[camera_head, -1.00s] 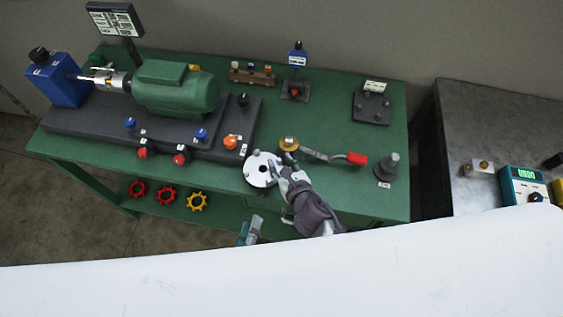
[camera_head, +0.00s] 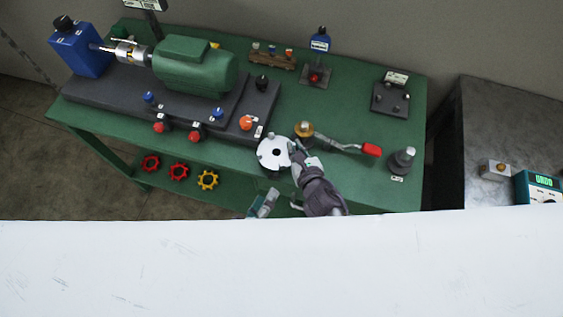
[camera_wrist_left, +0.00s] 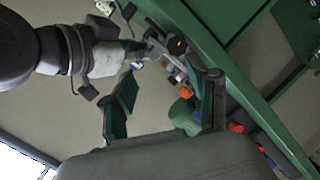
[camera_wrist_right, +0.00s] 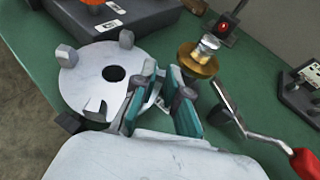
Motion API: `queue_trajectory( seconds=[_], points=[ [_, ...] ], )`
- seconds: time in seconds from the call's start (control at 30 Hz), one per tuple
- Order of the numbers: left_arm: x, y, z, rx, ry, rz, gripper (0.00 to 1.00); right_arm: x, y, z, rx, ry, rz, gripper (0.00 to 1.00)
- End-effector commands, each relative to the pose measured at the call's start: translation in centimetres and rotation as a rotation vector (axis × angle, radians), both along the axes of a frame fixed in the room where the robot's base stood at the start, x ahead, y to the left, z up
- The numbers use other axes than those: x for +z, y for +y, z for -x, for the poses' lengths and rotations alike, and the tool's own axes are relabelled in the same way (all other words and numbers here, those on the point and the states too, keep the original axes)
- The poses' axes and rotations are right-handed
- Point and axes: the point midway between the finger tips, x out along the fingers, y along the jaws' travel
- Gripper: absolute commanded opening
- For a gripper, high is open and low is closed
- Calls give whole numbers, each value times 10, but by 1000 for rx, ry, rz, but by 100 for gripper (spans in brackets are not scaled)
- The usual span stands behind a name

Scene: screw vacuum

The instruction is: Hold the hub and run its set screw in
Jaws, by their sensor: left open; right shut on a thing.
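What looks like the hub is a pale round disc (camera_head: 274,152) with a dark central hole and grey lugs around its rim, near the table's front edge. In the right wrist view the disc (camera_wrist_right: 90,85) lies flat at left. My right gripper (camera_head: 295,152) is at its right edge; in the right wrist view its teal fingers (camera_wrist_right: 158,103) are shut on a grey part at the rim, largely hidden between them. My left gripper (camera_head: 265,203) is lower, in front of the table edge; its fingers (camera_wrist_left: 165,100) are open and empty. I cannot make out a set screw.
A grey post (camera_head: 402,160) stands farther right. A dark base with a green motor (camera_head: 195,68) fills the left. A white surface (camera_head: 280,265) hides the foreground.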

Motion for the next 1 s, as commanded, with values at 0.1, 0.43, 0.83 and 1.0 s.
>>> queue_trajectory(
  seconds=[0.1, 0.43, 0.83, 1.0],
  points=[
    [26, -16, -31, -123, -8, 37, 59, -1, 0, 0, 0, 1, 1, 0],
    [81, -24, -91, -405, 165, -91, 59, -1, -1, 0, 0, 1, 3, 0],
    [75, 5, -47, -527, 463, -595, 59, -1, -1, 0, 0, 2, 3, 0],
    [73, 18, -37, -519, 510, -695, 59, -1, -1, 1, 0, 2, 3, 0]
  ],
)
